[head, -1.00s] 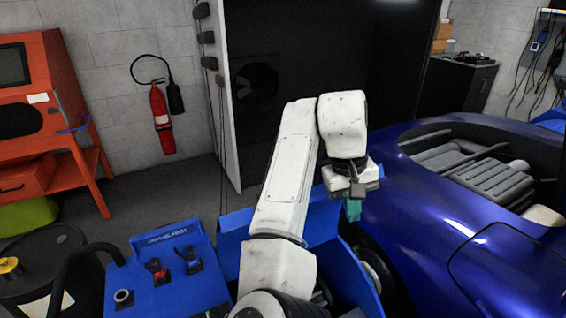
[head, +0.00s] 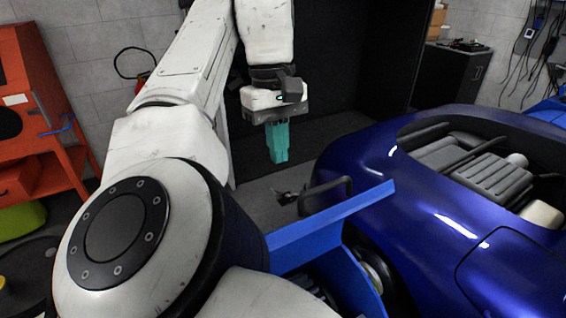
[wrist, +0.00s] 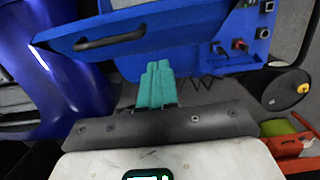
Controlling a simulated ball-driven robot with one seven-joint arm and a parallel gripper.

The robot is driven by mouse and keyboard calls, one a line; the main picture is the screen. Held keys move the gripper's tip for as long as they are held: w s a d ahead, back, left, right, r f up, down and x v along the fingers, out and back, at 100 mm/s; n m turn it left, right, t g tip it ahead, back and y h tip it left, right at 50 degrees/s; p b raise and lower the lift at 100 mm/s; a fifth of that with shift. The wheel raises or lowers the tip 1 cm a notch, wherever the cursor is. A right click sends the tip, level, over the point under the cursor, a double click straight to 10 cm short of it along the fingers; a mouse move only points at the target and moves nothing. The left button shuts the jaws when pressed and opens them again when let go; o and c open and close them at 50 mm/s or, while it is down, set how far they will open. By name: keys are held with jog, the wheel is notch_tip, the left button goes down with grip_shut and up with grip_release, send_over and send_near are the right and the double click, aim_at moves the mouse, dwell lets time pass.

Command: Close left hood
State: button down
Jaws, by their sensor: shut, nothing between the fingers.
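The blue hood (head: 335,222) stands raised and tilted beside the car, seen nearly edge-on in the head view. Its black bar handle (head: 328,190) sticks out on the far side. In the wrist view the hood (wrist: 175,32) spans the upper middle, with the handle (wrist: 110,40) on its face at left. My gripper (head: 278,142) has teal fingers, shut and empty, pointing down above and left of the handle, apart from it. The fingers also show in the wrist view (wrist: 156,85), below the hood in the picture. My arm hides part of the dynamometer.
A dark blue car (head: 450,190) stands close on the right. The control panel with switches (wrist: 245,48) is beside the hood in the wrist view. An orange cabinet (head: 35,120) stands at left, and a dark cabinet (head: 455,85) at the back right.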

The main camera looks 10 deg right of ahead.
jog(key=s+f, duration=0.1)
jog(key=f, duration=0.2)
jog(key=s+f+p, duration=0.1)
jog(key=f, duration=0.2)
jog(key=s+d+f+p, duration=0.1)
jog(key=f, duration=0.3)
jog(key=shift+s, duration=0.15)
jog(key=shift+s+d+f, duration=0.2)
jog(key=shift+s+f, duration=0.25)
jog(key=shift+s, duration=0.05)
